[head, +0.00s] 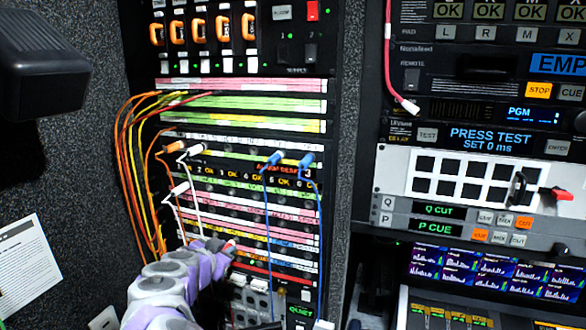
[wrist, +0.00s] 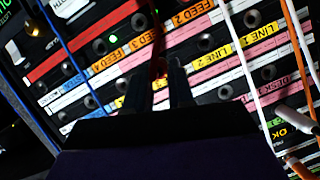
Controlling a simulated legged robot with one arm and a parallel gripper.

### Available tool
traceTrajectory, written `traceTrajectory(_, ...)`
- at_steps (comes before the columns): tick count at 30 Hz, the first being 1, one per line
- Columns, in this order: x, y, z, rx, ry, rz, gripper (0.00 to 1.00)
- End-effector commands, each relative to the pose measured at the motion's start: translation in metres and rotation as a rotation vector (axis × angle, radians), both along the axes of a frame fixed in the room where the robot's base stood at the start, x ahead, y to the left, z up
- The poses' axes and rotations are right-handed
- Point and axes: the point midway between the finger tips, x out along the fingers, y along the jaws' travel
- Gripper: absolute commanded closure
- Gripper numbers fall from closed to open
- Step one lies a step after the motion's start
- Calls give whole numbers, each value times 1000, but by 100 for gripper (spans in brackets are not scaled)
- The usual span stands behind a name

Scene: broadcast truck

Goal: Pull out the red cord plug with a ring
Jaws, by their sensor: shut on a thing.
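My gripper (head: 222,246) is at the lower rows of the patch panel, low in the middle of the head view. In the wrist view its two dark fingers (wrist: 160,80) reach up to the panel between the orange FEED 3 and FEED 2 labels. They are shut on a dark red thing (wrist: 158,66), which looks like the red plug at a jack. A bit of red (head: 230,243) also shows at the fingertips in the head view. The fingers and shadow hide most of the plug; I cannot make out its ring.
White plugs (head: 181,189) and blue plugs (head: 307,160) with hanging cords sit in rows above my gripper. Orange and yellow cords (head: 128,170) loop down at the left. In the wrist view, a white cord (wrist: 240,70) and blue cord (wrist: 60,35) run beside the fingers.

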Motion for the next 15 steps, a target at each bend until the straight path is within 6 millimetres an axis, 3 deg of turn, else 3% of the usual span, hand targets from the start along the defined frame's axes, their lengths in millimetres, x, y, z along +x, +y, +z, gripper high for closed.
traceTrajectory(15, -7, 4, -1, -1, 0, 4, 100)
